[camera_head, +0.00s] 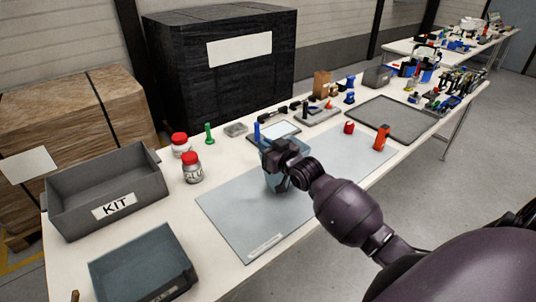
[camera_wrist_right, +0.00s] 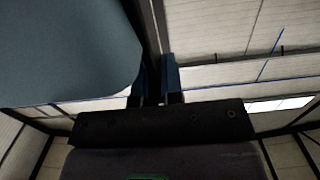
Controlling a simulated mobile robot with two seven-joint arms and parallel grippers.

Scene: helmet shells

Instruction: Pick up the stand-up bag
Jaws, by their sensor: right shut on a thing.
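The stand-up bag (camera_head: 270,178) is a blue-grey pouch over the grey mat in the middle of the table, partly hidden behind my right gripper (camera_head: 282,163). The right gripper is shut on the bag near its upper part. I cannot tell whether the bag's bottom touches the mat. In the right wrist view a smooth blue-grey surface, likely the bag (camera_wrist_right: 65,50), fills the upper left beside the fingers (camera_wrist_right: 158,85). The fingertips' contact is hard to make out there. My left gripper is not in view.
A KIT bin (camera_head: 140,165), a second grey bin (camera_head: 145,262) and red-lidded jars (camera_head: 193,170) stand to the left. A red-orange item (camera_head: 382,137) and a red piece (camera_head: 349,127) are to the right. A dark tray (camera_head: 400,118) lies farther back.

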